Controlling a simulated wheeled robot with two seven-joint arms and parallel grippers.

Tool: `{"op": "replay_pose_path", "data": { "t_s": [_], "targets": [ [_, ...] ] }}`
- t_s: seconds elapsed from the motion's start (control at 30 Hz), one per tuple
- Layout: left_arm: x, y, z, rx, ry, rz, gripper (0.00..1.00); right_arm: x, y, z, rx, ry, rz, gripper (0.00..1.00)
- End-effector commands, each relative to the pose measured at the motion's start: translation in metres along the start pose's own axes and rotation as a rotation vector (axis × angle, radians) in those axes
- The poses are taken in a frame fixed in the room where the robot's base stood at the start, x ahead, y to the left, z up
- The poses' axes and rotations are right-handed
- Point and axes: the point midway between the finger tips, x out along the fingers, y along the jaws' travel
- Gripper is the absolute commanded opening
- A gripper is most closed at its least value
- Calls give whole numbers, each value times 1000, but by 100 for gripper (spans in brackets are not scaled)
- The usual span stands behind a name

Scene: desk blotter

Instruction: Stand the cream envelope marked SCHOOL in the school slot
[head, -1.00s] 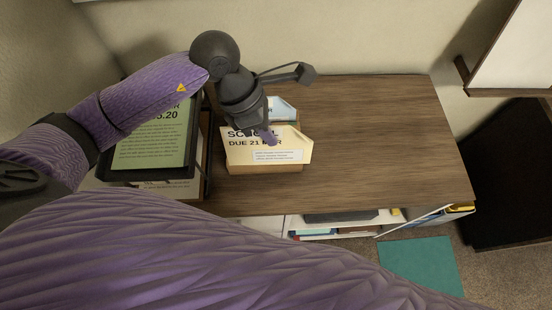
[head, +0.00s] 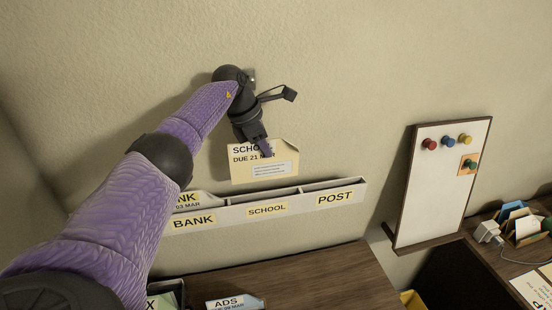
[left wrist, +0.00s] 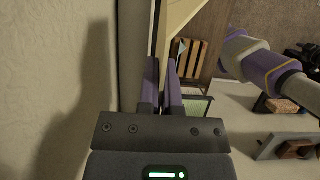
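The cream envelope (head: 246,174) reads SCHOOL, DUE 21 MAR and has a white label on its front. My left gripper (head: 265,149) is shut on its upper part and holds it roughly upright, text facing out. In the head view its lower edge shows just above the wall rack, over the school slot (head: 266,210) in the middle. In the left wrist view the gripper's purple fingers (left wrist: 160,88) stand close together, with the envelope (left wrist: 176,18) beyond their tips. My right gripper is not in the head view.
The bank slot (head: 193,222), left, holds an envelope (head: 187,200); the post slot (head: 335,197), right, shows nothing sticking out. An ADS envelope (head: 234,303) lies below near the desk top (head: 310,275). A whiteboard (head: 440,190) with magnets stands at the right.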

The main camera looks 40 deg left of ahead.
Motion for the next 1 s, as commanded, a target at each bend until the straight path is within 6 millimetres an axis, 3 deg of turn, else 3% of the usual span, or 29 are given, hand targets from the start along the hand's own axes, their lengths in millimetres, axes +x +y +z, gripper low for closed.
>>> {"op": "replay_pose_path", "data": {
  "t_s": [0.37, 0.7, 1.0],
  "targets": [
    [-1, 0, 0, -1, -1, 0, 0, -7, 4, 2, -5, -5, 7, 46],
    [37, 0, -15, -1, 0, -1, 0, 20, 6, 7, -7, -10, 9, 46],
    [40, 0, -16, -1, -3, -1, 0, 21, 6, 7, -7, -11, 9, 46]
  ]
}}
